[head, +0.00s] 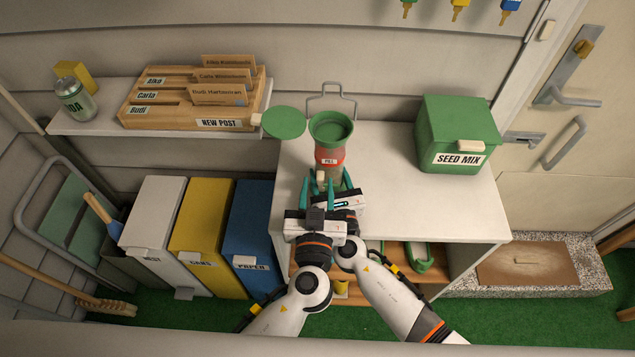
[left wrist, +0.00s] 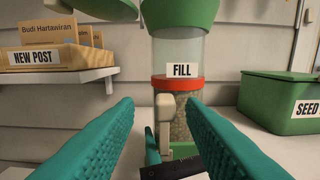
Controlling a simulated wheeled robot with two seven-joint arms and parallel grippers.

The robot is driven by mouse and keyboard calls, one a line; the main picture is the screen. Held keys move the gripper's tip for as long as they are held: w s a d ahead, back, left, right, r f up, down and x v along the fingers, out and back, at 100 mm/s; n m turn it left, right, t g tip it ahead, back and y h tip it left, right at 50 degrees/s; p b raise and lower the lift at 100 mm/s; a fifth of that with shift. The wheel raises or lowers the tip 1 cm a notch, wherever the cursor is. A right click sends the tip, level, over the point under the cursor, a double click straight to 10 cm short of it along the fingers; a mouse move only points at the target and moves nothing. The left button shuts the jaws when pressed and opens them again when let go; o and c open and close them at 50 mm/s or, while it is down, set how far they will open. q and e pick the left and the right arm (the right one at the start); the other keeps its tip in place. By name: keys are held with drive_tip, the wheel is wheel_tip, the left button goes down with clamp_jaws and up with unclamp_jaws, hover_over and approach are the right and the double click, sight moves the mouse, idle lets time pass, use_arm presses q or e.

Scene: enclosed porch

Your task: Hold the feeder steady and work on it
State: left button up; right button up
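The feeder (head: 329,157) stands on the white counter (head: 390,195); it is a clear tube with a green funnel top, a red band and a FILL label. In the left wrist view the feeder (left wrist: 180,60) shows seed below the band and a beige knob (left wrist: 165,112) on its front. A round green lid (head: 284,122) is to the left of its top. My left gripper (head: 317,193) is open and empty, in front of the feeder. My right gripper (left wrist: 152,146) is low at the feeder, largely hidden; I cannot tell whether it grips it.
A green SEED MIX box (head: 458,135) stands at the counter's right. Several bins, including a blue one (head: 248,225), stand below. The counter between feeder and box is clear.

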sight(320, 184)
use_arm(q)
drive_tip(key=s, duration=1)
drive_tip(key=shift+s, duration=0.3)
use_arm(e)
drive_tip(key=o, duration=1.5)
drive_tip(key=shift+o, duration=0.2)
use_arm(q)
drive_tip(key=shift+r, duration=0.1)
use_arm(e)
drive_tip(key=shift+s, duration=0.1)
use_arm(q)
drive_tip(key=shift+r+p, duration=0.7)
use_arm(e)
drive_tip(key=shift+s+d+r, duration=0.15)
drive_tip(key=shift+s, duration=0.5)
drive_tip(key=shift+s+d+r, duration=0.15)
drive_tip(key=shift+s+r, duration=0.05)
drive_tip(key=shift+s, duration=0.4)
drive_tip(key=shift+s+d+r, duration=0.15)
drive_tip(key=shift+s, duration=0.5)
